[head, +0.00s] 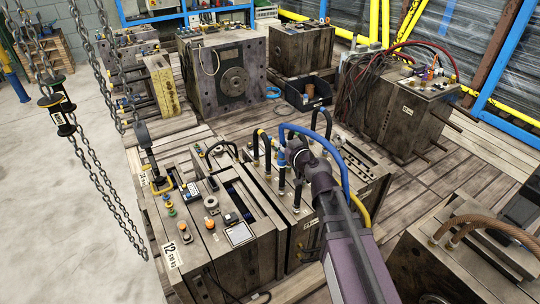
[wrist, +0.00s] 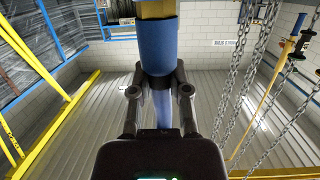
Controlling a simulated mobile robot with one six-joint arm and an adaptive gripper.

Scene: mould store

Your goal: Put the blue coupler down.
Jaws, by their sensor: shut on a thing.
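My gripper (wrist: 158,88) is shut on the blue coupler (wrist: 157,48), a blue cylinder with a yellow part above it in the wrist view. One finger is on each side of it. A blue hose (wrist: 162,108) shows behind the fingers. In the head view my gripper (head: 296,154) is over the top of a wooden-looking mould block (head: 308,238), and the coupler is small and partly hidden there. A blue hose (head: 322,134) arches close beside the gripper. I cannot tell whether the coupler touches anything below.
Black hoses (head: 267,143) stand up left of my gripper. A mould block marked 12 (head: 222,262) stands at the front left, carrying small parts. Chains (head: 100,185) hang at the left. Another block with hoses (head: 410,115) stands at the back right. Bare floor (head: 35,190) lies at the left.

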